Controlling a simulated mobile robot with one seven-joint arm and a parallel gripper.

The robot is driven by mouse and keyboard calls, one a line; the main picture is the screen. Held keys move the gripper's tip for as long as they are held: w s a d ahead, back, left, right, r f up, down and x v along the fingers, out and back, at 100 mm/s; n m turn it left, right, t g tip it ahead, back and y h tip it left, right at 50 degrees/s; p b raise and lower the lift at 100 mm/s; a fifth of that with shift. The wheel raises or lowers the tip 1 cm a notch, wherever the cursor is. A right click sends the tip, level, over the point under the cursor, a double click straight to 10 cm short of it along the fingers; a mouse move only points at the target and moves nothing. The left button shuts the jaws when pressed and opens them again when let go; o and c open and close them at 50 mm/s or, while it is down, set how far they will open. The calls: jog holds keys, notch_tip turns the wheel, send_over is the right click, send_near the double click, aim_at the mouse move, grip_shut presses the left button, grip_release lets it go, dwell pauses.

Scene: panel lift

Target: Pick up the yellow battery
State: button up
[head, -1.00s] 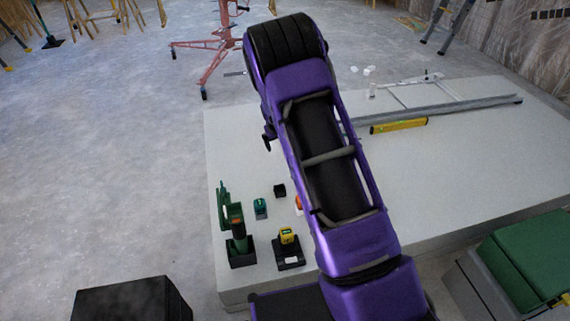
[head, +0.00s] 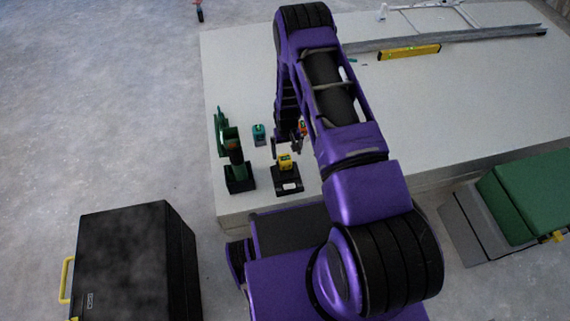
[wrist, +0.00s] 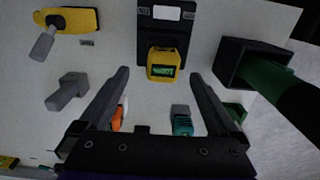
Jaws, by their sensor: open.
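The yellow battery (head: 284,161) sits upright on a black charger base (head: 287,183) near the front left of the white table. In the wrist view the yellow battery (wrist: 162,64) lies a little beyond the fingertips, between their lines, on the black base (wrist: 165,28). My gripper (head: 288,145) is above and just behind the battery in the head view. It also shows in the wrist view (wrist: 159,76), where its two fingers are spread apart with nothing between the tips. The battery's lower part is hidden in the base.
A green tool in a black holder (head: 240,179) stands left of the battery. A teal battery (head: 259,134) is behind it; an orange item (wrist: 117,117) is near one finger. A yellow level (head: 410,52) lies farther back. A black case (head: 135,262) stands on the floor.

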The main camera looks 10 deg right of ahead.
aim_at(285, 158)
jog(key=shift+w+a+f+b, duration=0.15)
jog(key=shift+f+b, duration=0.15)
jog(key=shift+f, duration=1.2)
jog(key=shift+w+a+f+b, duration=0.15)
jog(key=shift+f+b, duration=0.1)
jog(key=shift+f, duration=1.25)
jog(key=shift+s, duration=0.1)
jog(key=shift+c, duration=0.3)
grip_shut()
notch_tip(285, 158, up, 10)
jog(key=shift+r+p, duration=0.1)
jog(key=shift+p, duration=0.8)
